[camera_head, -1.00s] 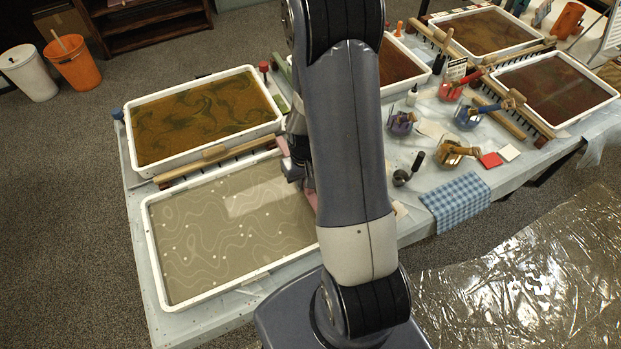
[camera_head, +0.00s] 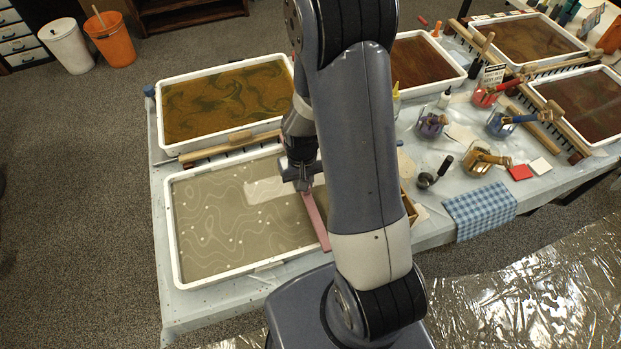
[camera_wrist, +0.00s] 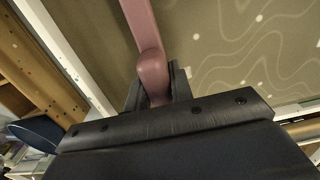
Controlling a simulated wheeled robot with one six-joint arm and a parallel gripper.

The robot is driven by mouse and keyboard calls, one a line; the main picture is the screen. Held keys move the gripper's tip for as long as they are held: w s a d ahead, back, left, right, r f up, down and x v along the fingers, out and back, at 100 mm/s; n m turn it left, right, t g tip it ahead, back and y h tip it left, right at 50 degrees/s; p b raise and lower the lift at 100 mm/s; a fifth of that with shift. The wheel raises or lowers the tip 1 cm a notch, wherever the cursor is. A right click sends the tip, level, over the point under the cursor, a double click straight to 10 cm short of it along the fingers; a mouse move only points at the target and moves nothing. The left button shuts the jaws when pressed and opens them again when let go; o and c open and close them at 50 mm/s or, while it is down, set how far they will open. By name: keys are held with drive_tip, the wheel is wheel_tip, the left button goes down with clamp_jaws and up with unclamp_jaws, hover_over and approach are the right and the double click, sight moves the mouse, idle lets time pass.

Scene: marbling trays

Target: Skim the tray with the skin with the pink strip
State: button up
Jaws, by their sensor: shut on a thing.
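The tray with the skin (camera_head: 177,232) is white-rimmed, at the front left of the table in the head view. It holds grey-beige liquid with pale wavy lines and white specks. The pink strip (camera_head: 316,218) lies across the right part of this tray, running toward its front edge. My gripper (camera_head: 304,186) is over the tray's right side. In the wrist view my gripper (camera_wrist: 160,90) is shut on the rounded end of the pink strip (camera_wrist: 146,45), which extends away over the patterned surface. I cannot tell whether the strip touches the liquid. My arm hides the tray's right rim.
A tray of orange-brown marbling (camera_head: 225,135) sits directly behind, with a wooden rake (camera_head: 215,148) between. More dark red trays stand at the back right.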

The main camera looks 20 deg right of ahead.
drive_tip(key=shift+w+a+b, duration=0.2)
drive_tip(key=shift+a+b, duration=0.15)
drive_tip(key=shift+a, duration=5.2)
drive_tip(key=shift+w+a+b, duration=0.15)
drive_tip(key=shift+a+b, duration=0.15)
drive_tip(key=shift+a, duration=5.3)
drive_tip(key=shift+w+a+b, duration=0.2)
drive_tip(key=shift+a+b, duration=0.15)
drive_tip(key=shift+a, duration=5.2)
drive_tip(key=shift+r+p, duration=1.5)
drive_tip(key=shift+r, duration=1)
drive_tip(key=shift+r, duration=0.1)
drive_tip(key=shift+r+p, duration=1.15)
drive_tip(key=shift+r, duration=0.75)
